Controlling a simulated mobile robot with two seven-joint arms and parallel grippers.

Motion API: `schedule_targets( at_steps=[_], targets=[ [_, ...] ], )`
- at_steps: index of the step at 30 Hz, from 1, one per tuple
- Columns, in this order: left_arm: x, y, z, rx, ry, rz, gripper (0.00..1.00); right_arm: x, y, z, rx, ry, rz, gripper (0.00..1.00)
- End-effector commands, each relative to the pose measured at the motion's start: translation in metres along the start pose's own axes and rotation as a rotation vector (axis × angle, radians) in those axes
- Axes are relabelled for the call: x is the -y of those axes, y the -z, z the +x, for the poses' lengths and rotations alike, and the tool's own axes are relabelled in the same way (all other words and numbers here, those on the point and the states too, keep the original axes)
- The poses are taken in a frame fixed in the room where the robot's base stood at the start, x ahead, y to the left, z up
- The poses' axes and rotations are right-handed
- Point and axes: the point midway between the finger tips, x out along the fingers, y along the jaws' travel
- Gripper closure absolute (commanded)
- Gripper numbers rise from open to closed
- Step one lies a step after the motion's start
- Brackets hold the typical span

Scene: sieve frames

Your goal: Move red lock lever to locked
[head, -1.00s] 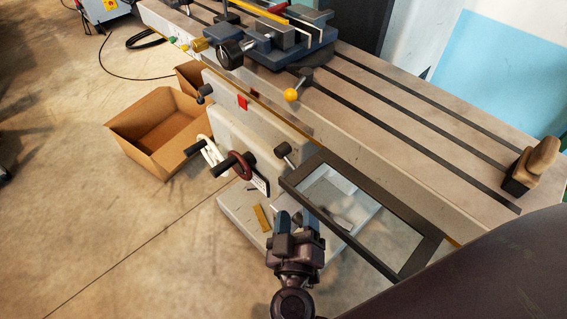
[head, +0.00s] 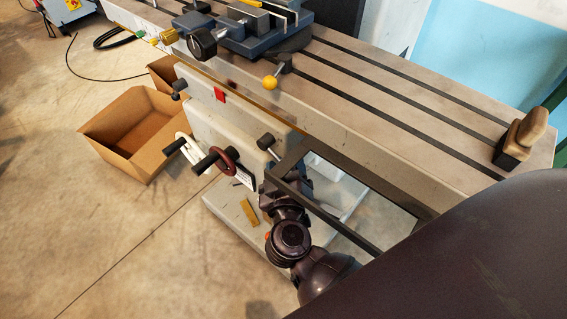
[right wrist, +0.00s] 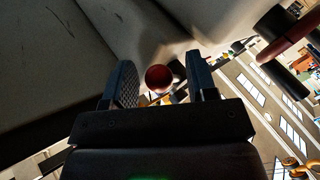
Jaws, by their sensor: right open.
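In the right wrist view a dark red round knob (right wrist: 158,78), which looks like the red lock lever's end, shows between the two fingers. My right gripper (right wrist: 160,84) is open with a finger on each side of the knob, and I see no contact. In the head view my right gripper (head: 281,180) is under the machine table's front edge, partly behind the black frame. I cannot pick out the red knob in the head view. My left gripper is not in view.
The long slotted table (head: 400,110) overhangs the work area. A black rectangular frame (head: 345,235) crosses close to my right arm. A dark red handwheel (head: 222,165) and a black-knobbed lever (head: 267,142) are to the left. A cardboard box (head: 125,115) stands on the floor.

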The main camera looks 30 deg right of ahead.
Motion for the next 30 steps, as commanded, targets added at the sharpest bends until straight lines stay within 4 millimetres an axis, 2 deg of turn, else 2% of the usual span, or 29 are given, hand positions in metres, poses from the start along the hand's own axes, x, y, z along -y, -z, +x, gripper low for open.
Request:
schedule_targets(
  at_steps=[9, 20, 30],
  targets=[
    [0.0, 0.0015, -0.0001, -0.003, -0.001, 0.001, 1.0, -0.0001, 0.0001, 0.0024, 0.0, 0.0, 0.0, 0.48],
    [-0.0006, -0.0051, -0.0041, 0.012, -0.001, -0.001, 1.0, -0.0001, 0.0001, 0.0022, 0.0, 0.0, 0.0, 1.0],
    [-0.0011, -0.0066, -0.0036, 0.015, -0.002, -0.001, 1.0, 0.0019, -0.0016, 0.0032, -0.022, -0.02, 0.034, 1.0]
  ],
)
